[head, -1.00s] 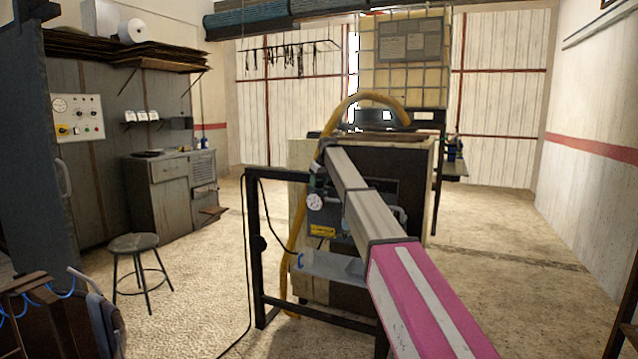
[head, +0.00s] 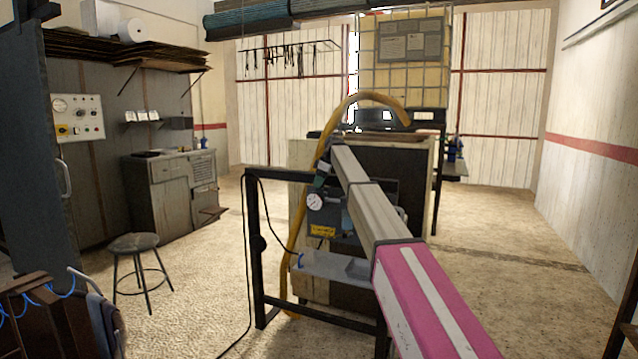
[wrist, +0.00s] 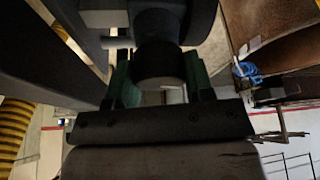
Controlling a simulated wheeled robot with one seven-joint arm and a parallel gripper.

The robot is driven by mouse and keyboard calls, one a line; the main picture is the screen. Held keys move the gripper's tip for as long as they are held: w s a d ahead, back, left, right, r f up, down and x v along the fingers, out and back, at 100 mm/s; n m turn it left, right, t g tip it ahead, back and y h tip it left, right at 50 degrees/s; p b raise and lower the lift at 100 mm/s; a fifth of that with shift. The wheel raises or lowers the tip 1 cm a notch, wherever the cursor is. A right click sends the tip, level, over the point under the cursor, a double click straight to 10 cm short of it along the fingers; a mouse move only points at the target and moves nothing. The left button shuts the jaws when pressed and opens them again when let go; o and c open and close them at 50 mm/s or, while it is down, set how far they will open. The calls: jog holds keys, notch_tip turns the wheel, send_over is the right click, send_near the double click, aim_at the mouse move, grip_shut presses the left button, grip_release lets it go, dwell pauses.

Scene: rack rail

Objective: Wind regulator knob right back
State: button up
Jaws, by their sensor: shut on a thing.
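The regulator knob (wrist: 160,62) is a dark round cylinder in the upper middle of the wrist view. My gripper (wrist: 160,88) has a green-padded finger on each side of it and is shut on it. In the head view, the regulator's white round pressure gauge (head: 315,201) faces me on the frame, just below my gripper (head: 322,176). My arm hides most of the regulator there, and the knob cannot be made out. The knob's turning angle cannot be told.
The regulator is on a dark metal frame (head: 254,255) with a grey tray (head: 325,266). A yellow hose (head: 297,225) runs beside it, and a cabinet (head: 300,155) stands behind. A stool (head: 135,243) is at left. Open floor (head: 500,220) lies to the right.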

jog(key=n+g, duration=0.1)
jog(key=n, duration=0.1)
jog(key=n+g, duration=0.1)
jog(key=n, duration=0.2)
jog(key=shift+n+h, duration=0.3)
dwell(0.4)
jog(key=o, duration=0.9)
jog(key=v, duration=1)
jog(key=shift+w+r, duration=0.2)
jog(key=shift+r, duration=0.15)
jog(key=shift+d, duration=0.15)
